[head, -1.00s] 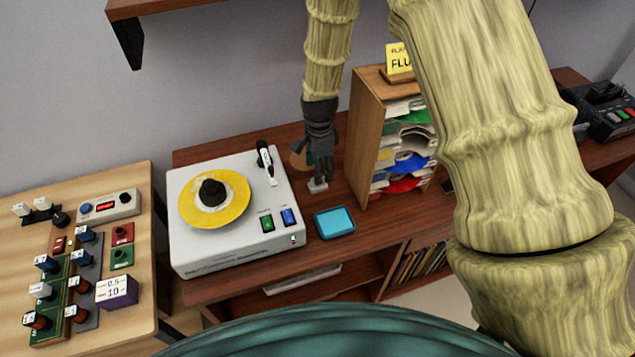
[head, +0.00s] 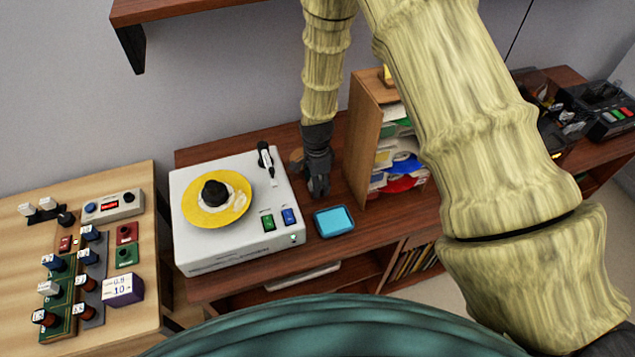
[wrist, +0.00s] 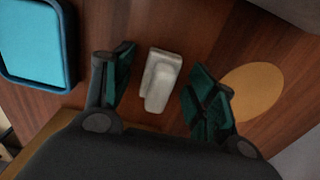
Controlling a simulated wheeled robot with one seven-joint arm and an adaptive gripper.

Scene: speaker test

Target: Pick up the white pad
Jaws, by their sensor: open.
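The white pad (wrist: 160,80) lies on the brown wooden cabinet top in the wrist view, a small whitish block with a raised part. My gripper (wrist: 160,88) is open, with one dark green-padded finger on each side of the pad and a gap to both. I cannot tell how high the fingertips are above the wood. In the head view my gripper (head: 319,188) points down between the turntable and the wooden record rack, and it hides the pad there.
A blue tray (head: 334,222) sits close by, in front of my gripper. The white turntable (head: 235,245) with a yellow record is on the left. The wooden record rack (head: 362,150) stands close on the right. A tan disc (wrist: 252,92) lies beside the right finger.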

